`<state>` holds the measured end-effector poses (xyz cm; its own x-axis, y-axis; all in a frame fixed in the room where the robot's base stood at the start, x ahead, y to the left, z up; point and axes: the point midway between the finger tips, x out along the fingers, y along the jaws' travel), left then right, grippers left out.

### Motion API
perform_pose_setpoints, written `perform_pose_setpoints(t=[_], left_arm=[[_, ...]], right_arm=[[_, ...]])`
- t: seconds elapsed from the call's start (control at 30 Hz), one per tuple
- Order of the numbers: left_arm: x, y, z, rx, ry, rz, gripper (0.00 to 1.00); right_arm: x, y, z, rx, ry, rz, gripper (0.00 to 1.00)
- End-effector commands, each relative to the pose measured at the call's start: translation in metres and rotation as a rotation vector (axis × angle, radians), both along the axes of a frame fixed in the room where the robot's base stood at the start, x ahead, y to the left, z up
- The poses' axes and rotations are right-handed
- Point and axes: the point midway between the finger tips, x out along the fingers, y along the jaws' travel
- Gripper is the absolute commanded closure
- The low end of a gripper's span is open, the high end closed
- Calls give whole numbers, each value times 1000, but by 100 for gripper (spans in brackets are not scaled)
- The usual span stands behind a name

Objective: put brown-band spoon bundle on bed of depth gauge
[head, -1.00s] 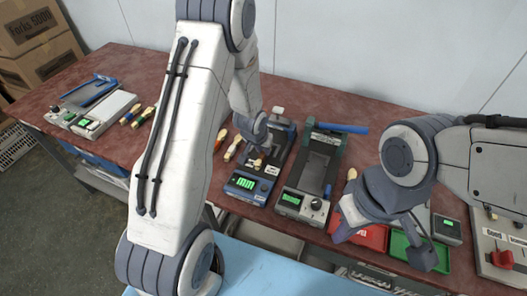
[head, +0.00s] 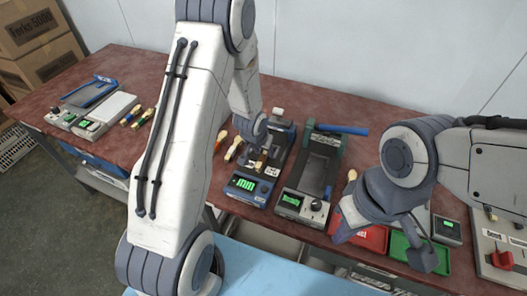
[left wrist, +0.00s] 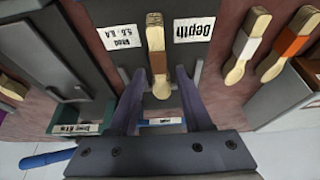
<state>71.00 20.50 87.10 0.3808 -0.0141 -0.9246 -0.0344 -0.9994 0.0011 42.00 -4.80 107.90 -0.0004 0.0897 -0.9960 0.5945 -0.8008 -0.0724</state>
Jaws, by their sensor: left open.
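The brown-band spoon bundle (head: 262,161) lies on the bed of the blue-fronted depth gauge (head: 247,188), behind its lit green display. In the left wrist view the bundle (left wrist: 157,55) lies lengthwise beside the "Depth" label (left wrist: 195,29), its brown band in the middle. My left gripper (head: 256,135) is just above and behind the bundle. In the left wrist view its two fingers (left wrist: 158,95) are spread apart with clear gaps to either side of the bundle's end. My right gripper (head: 385,240) hangs over the red and green trays; its jaw opening is unclear.
A second gauge with a blue handle (head: 343,129) stands to the right. Loose spoon bundles lie left of the depth gauge; white-band (left wrist: 246,46) and orange-band (left wrist: 290,45) ones show close by. Red (head: 373,238) and green (head: 400,248) trays are at the front right.

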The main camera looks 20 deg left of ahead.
Motion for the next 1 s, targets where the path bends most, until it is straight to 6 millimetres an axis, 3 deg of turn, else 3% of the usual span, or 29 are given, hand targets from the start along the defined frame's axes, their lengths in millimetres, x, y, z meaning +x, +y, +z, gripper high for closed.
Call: perform_pose_setpoints(t=[0.33,0.67,0.77,0.83,0.97,1.0], left_arm=[[-27,1,73,2,-3,-1,51],[-44,-2,108,6,1,-9,51],[-53,-22,127,30,17,-54,51],[-69,-47,148,56,41,-108,51],[-127,-100,190,86,120,-251,51],[-148,-114,201,86,149,-298,51]], right_arm=[[0,0,25,0,0,0,100],[0,0,41,0,0,0,100],[0,0,41,0,0,0,100],[0,0,41,0,0,0,100],[0,0,41,0,0,0,100],[0,0,41,0,0,0,100]])
